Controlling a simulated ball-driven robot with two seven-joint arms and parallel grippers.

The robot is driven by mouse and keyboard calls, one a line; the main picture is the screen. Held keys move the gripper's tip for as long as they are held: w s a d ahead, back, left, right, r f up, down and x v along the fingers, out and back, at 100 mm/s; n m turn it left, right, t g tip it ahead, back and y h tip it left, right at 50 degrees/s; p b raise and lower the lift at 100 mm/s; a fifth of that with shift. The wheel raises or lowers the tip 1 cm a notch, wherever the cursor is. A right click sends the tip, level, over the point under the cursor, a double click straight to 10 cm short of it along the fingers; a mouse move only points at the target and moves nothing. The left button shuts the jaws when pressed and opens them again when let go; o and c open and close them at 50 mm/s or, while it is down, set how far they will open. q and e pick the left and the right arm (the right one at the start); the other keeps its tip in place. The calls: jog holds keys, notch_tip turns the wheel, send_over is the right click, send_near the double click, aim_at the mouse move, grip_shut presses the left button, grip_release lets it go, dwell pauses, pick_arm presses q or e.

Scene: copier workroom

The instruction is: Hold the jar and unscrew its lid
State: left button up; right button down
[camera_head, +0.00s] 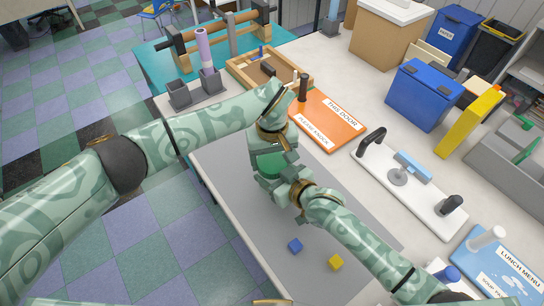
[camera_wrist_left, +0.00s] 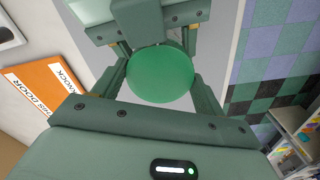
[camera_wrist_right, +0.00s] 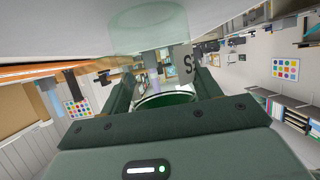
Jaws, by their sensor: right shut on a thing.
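The green round lid (camera_head: 268,164) shows between my two grippers over the grey mat. In the left wrist view the lid (camera_wrist_left: 160,75) lies between the spread fingers of my left gripper (camera_head: 270,152), which reaches down over it. The left fingers look open beside the lid; I cannot tell if they touch it. My right gripper (camera_head: 285,180) comes from the lower right and is shut on the jar. The clear greenish jar (camera_wrist_right: 148,32) shows in the right wrist view, with a dark letter on its label. In the head view the grippers hide most of the jar.
A grey mat (camera_head: 225,178) covers the near table. Behind are an orange door sign (camera_head: 327,118), a white board with black handles (camera_head: 440,205) and a blue box (camera_head: 424,95).

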pick_arm(q)
jog(key=n, duration=0.2)
jog(key=shift+n, duration=0.4)
jog(key=n, duration=1.1)
